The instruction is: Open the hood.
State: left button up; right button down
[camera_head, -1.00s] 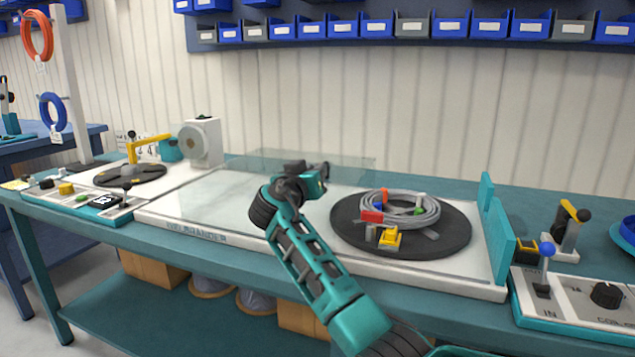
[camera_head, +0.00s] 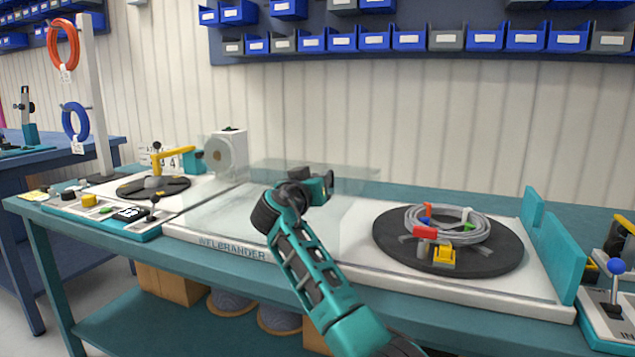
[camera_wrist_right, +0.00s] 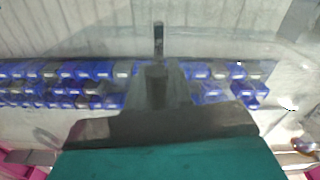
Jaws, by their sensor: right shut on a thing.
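The hood (camera_head: 225,212) is a clear, see-through panel over the left and middle part of the long white machine in the head view. Its outline is faint, and I cannot tell how far it is tilted. My right gripper (camera_head: 322,184) is at the hood's right part, left of the black turntable, and is shut on the hood. The exact grip point is hidden by the gripper. In the right wrist view the gripper (camera_wrist_right: 158,45) shows dark and narrow against clear glass, with blue bins behind. My left gripper is not in view.
A black turntable (camera_head: 490,258) with a grey cable coil (camera_head: 470,228) lies right of my arm. A teal upright plate (camera_head: 553,252) stands at the machine's right end. A yellow-armed reel unit (camera_head: 172,160) stands at the left. Blue bins (camera_head: 375,41) hang on the wall.

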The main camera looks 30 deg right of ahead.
jog(key=shift+d+r, duration=0.1)
jog(key=shift+r, duration=0.1)
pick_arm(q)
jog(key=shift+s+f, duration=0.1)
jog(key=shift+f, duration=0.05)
pick_arm(e)
jog(key=c, duration=1.1)
grip_release()
jog(key=shift+f, duration=0.1)
pick_arm(q)
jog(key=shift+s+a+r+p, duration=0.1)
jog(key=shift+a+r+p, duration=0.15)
jog(key=shift+p, duration=0.45)
pick_arm(e)
jog(key=v, duration=1.3)
